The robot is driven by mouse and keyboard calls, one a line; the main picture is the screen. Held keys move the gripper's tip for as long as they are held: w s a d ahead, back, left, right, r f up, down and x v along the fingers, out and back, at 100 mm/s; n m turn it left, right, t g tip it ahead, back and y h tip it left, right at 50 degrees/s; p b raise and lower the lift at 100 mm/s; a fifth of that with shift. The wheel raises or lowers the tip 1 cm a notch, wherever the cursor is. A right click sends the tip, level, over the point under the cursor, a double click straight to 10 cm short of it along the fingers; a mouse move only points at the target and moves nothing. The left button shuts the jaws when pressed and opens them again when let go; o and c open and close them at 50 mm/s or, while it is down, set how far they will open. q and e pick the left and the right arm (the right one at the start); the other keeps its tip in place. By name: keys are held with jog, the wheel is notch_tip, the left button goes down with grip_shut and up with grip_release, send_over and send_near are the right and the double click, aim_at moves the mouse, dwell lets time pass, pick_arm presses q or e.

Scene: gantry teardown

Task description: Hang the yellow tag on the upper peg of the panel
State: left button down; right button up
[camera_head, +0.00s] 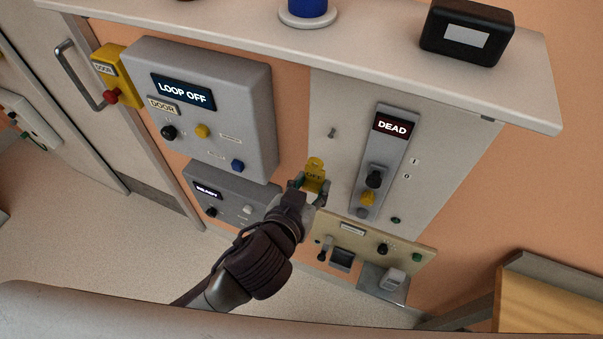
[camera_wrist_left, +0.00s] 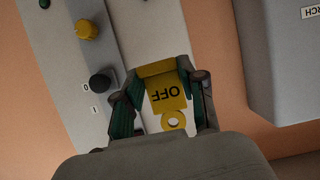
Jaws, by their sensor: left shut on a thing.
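My left gripper (camera_head: 308,187) is shut on the yellow tag (camera_head: 315,167), which has "OFF" printed on it and a hole near one end. In the left wrist view, the tag (camera_wrist_left: 164,92) sits between the two dark green finger pads of the gripper (camera_wrist_left: 166,88), with its hole toward the wrist. The tag is in front of the light grey panel (camera_head: 335,95). A small grey peg (camera_head: 332,132) sticks out of the panel, above the tag and slightly right; the tag appears apart from it. My right gripper is not in view.
A switch strip reading "DEAD" (camera_head: 392,125) with black and yellow knobs stands right of the peg. A grey "LOOP OFF" box (camera_head: 203,100) juts out at left. A shelf (camera_head: 370,50) overhangs above, holding a black device (camera_head: 467,32). A beige control plate (camera_head: 372,245) is below.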

aim_at(315, 179)
pick_arm(q)
jog(key=shift+s+d, duration=0.1)
jog(key=shift+s, duration=0.1)
jog(key=shift+w+d+p, duration=0.2)
jog(key=shift+w+p, duration=0.25)
jog(key=shift+w, duration=0.35)
jog(key=shift+w+d, duration=0.25)
jog(key=shift+w, duration=0.55)
jog(key=shift+w+d, duration=0.25)
jog(key=shift+w, duration=0.4)
jog(key=shift+w+d+p, duration=0.15)
jog(key=shift+w+p, duration=0.15)
jog(key=shift+w, duration=0.2)
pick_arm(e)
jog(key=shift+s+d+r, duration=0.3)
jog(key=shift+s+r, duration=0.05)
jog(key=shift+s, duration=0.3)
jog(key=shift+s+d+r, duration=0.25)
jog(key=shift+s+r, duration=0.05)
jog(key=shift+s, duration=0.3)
pick_arm(q)
jog(key=shift+w, duration=0.15)
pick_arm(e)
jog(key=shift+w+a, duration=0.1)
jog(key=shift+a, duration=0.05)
